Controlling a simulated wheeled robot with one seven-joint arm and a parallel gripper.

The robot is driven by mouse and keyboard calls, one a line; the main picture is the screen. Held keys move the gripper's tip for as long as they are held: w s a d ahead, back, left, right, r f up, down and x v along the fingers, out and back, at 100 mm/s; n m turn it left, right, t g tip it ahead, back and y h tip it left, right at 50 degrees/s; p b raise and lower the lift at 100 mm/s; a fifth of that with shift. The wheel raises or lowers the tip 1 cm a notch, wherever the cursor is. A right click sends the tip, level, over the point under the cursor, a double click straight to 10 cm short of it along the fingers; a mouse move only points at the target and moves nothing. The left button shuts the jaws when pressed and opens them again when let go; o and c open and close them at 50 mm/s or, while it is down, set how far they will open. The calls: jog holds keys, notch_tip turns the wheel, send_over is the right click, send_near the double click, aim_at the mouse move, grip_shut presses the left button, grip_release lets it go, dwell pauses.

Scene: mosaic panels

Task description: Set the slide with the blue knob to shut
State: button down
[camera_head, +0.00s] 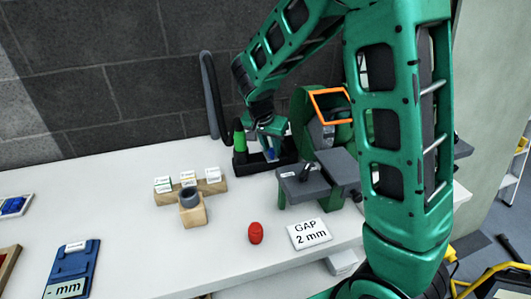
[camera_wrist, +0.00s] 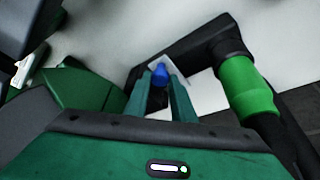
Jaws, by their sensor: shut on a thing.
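The blue knob (camera_wrist: 159,73) sits between the two fingertips of my gripper (camera_wrist: 160,84) in the wrist view. My fingers are shut on it. In the head view my gripper (camera_head: 269,142) reaches down at the back of the table, and a little of the blue knob (camera_head: 271,154) shows below it. The knob is over a black base (camera_head: 262,167), which also shows as a dark frame in the wrist view (camera_wrist: 192,45). A pale plate lies by the knob. My fingers hide most of the slide, so its position cannot be told.
A green cylinder (camera_head: 240,143) stands on the black base, close to my gripper; it also shows in the wrist view (camera_wrist: 245,88). A green and grey machine (camera_head: 318,180) stands to the right. A red object (camera_head: 255,232) and a "GAP 2 mm" card (camera_head: 309,234) lie in front.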

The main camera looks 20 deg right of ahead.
jog(key=shift+w+a+r, duration=0.1)
jog(key=shift+w+a, duration=0.1)
jog(key=shift+w, duration=0.05)
jog(key=c, duration=1.5)
grip_release()
jog(key=shift+w, duration=0.1)
jog(key=shift+d, duration=0.1)
jog(key=v, duration=1)
jog(key=shift+s+r, duration=0.2)
